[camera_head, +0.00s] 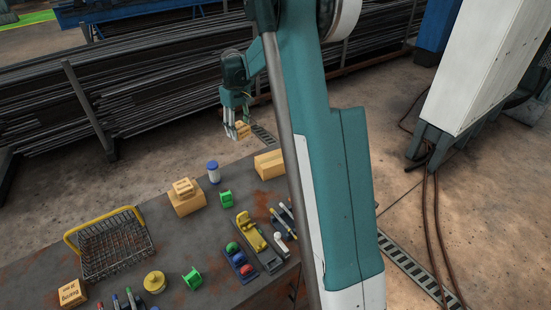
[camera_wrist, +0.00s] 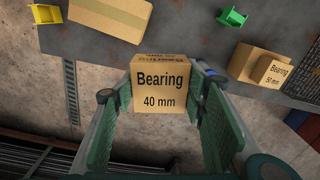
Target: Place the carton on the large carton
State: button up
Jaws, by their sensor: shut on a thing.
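My gripper (camera_head: 236,131) is shut on a small tan carton (camera_wrist: 160,88) marked "Bearing 40 mm". It holds the carton in the air, beyond the far edge of the table; the carton also shows in the head view (camera_head: 243,130). A long, plain tan carton (camera_head: 270,163) lies near the table's far edge, partly behind my arm; it is at the top left in the wrist view (camera_wrist: 112,14). A wide tan carton (camera_head: 186,205) stands further left, with a smaller carton (camera_wrist: 274,71) marked "Bearing 50 mm" resting on it. The held carton is apart from both.
Racked bars (camera_head: 150,80) stand behind. Bare tabletop shows between the cartons.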

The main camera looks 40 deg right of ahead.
jog(key=s+d+m, duration=0.1)
jog(key=s+d, duration=0.2)
jog(key=d, duration=0.4)
jog(key=s+d+m, duration=0.1)
jog(key=s+d, duration=0.3)
jog(key=d, duration=0.3)
jog(key=shift+f, duration=2.5)
send_over(275, 157)
jog(key=shift+s+f, duration=0.15)
jog(key=shift+f, duration=3)
jog(key=shift+f, duration=1.9)
jog(key=shift+f, duration=0.15)
